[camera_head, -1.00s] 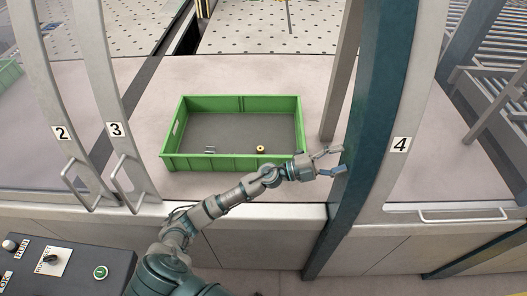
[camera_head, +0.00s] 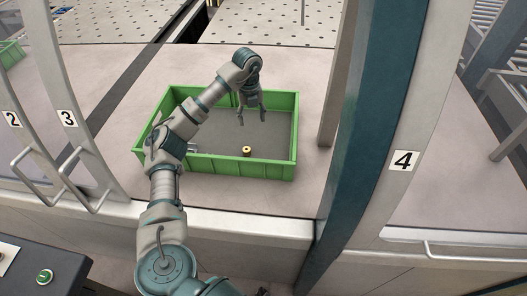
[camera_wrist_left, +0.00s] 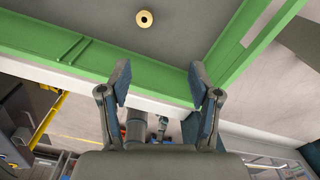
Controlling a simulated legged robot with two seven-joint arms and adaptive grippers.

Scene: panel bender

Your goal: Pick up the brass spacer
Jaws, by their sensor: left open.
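The brass spacer (camera_head: 246,150) is a small gold ring-shaped piece lying on the grey floor of the green crate (camera_head: 240,168), near its front wall. In the left wrist view the spacer (camera_wrist_left: 144,19) shows at the top, with its dark hole facing the camera. My left gripper (camera_head: 251,117) hangs over the crate with its fingers pointing down, above and behind the spacer in the head view. It is open and empty; its two fingers (camera_wrist_left: 158,82) are spread apart in the left wrist view. My right gripper is not in view.
A small grey metal piece (camera_head: 192,148) lies in the crate's left part, partly hidden by my arm. A teal post (camera_head: 355,130) stands right of the crate. Door frames with handles (camera_head: 75,188) stand at the left. The table behind the crate is clear.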

